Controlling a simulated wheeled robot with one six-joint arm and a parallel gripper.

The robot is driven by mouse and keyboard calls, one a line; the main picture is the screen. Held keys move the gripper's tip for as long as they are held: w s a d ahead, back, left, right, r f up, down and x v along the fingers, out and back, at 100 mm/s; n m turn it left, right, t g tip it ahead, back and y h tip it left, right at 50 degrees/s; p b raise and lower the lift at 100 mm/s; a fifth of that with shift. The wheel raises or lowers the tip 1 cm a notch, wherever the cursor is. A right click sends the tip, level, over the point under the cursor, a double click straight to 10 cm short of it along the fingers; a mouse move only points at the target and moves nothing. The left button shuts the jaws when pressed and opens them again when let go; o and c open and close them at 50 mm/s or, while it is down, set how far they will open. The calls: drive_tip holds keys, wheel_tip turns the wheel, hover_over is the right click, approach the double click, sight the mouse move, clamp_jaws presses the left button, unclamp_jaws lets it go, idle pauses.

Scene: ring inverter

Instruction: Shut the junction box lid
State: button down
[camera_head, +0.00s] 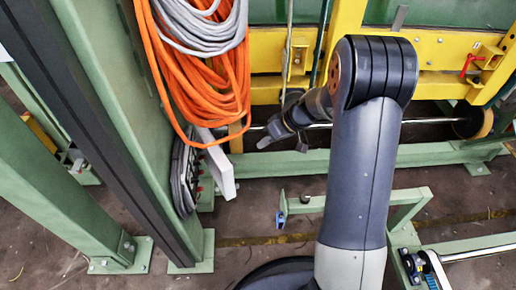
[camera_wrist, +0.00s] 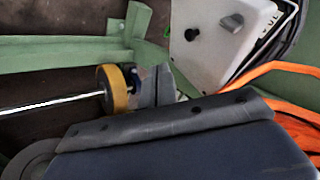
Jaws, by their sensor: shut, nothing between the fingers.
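In the wrist view the lid (camera_wrist: 222,42) is at the upper right, showing a black knob and a grey handle. My gripper (camera_head: 272,134) is shut and empty, to the right of and above the lid, apart from it in the head view. Its grey tip also shows in the wrist view (camera_wrist: 156,88), below and left of the lid.
Orange cable coils (camera_head: 203,70) and a grey coil (camera_head: 203,28) hang just above the box. A yellow frame (camera_head: 440,85) stands behind my arm. A green floor beam (camera_head: 340,158) runs low to the right. A yellow wheel (camera_wrist: 113,89) shows in the wrist view.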

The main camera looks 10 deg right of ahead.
drive_tip(key=a+f+b, duration=0.2)
drive_tip(key=a+f, duration=0.4)
drive_tip(key=a, duration=0.2)
drive_tip(key=shift+s+a+b, duration=0.2)
drive_tip(key=shift+s+b, duration=0.2)
